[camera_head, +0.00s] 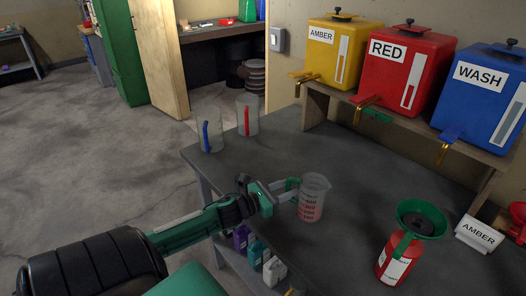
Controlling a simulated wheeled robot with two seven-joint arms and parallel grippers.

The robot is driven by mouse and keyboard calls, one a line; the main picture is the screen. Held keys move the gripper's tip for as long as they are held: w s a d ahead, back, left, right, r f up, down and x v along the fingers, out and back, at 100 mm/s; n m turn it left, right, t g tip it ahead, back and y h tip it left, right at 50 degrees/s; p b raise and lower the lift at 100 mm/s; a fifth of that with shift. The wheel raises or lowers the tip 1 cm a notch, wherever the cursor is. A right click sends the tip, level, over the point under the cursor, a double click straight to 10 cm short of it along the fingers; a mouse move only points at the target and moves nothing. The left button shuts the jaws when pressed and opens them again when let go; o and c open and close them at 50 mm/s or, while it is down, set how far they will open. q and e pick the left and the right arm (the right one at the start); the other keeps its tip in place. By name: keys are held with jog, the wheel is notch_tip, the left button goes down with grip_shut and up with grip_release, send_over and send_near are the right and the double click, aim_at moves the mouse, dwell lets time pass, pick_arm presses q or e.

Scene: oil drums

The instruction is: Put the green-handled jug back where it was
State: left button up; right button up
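The clear jug (314,188) with red markings stands upright on the dark workbench, near its front edge, with a pinkish tint in its lower part. My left gripper (287,190) is at the jug's left side, where the handle is. Green gripper parts and the handle overlap there, so I cannot tell whether the fingers are closed on it. Two more clear jugs stand at the bench's back left corner, one with a blue handle (206,137) and one with a red handle (246,121). My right gripper is out of view.
Yellow AMBER (322,62), red RED (375,72) and blue WASH (470,99) drums with taps sit on a raised shelf. The bench middle is clear.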

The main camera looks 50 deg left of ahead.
pick_arm(q)
jog(key=b+v, duration=0.1)
jog(key=v, duration=0.8)
jog(key=shift+s+b, duration=0.35)
jog(key=shift+b, duration=0.05)
